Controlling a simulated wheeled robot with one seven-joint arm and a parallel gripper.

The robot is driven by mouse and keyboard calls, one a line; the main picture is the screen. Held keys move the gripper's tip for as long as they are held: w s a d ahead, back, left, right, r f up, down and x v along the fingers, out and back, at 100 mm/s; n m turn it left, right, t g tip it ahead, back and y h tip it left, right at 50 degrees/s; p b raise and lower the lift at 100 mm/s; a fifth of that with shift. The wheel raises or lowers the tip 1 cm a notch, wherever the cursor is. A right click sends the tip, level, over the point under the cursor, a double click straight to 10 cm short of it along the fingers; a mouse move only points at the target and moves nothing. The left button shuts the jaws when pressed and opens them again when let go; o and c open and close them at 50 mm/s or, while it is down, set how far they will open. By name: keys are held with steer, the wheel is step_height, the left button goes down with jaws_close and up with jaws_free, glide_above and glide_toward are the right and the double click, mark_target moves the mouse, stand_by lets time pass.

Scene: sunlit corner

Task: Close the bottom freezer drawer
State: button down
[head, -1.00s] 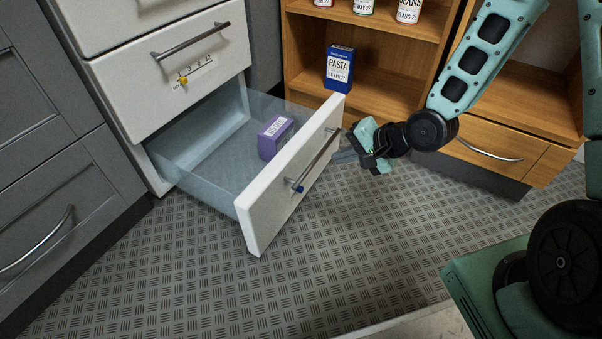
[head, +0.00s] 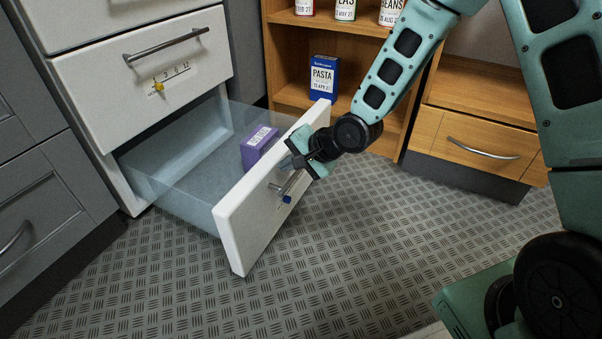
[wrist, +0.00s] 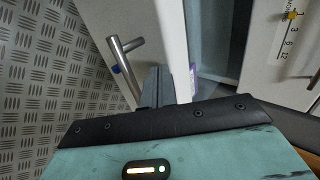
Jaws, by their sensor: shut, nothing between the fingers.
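The bottom freezer drawer is pulled well out, its white front (head: 243,228) standing clear of the cabinet and its clear bin showing behind. In the wrist view the shut fingers (wrist: 157,86) point at the white front (wrist: 162,28), beside the handle (wrist: 125,65). A purple box (head: 259,147) sits inside the drawer.
A closed white drawer (head: 140,85) with a yellow slider (head: 158,87) is above. Grey cabinets (head: 45,190) are at left. The patterned floor (head: 340,250) before the drawer is clear.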

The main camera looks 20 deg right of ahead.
steer(key=shift+w+a, duration=0.2)
stand_by(0.3)
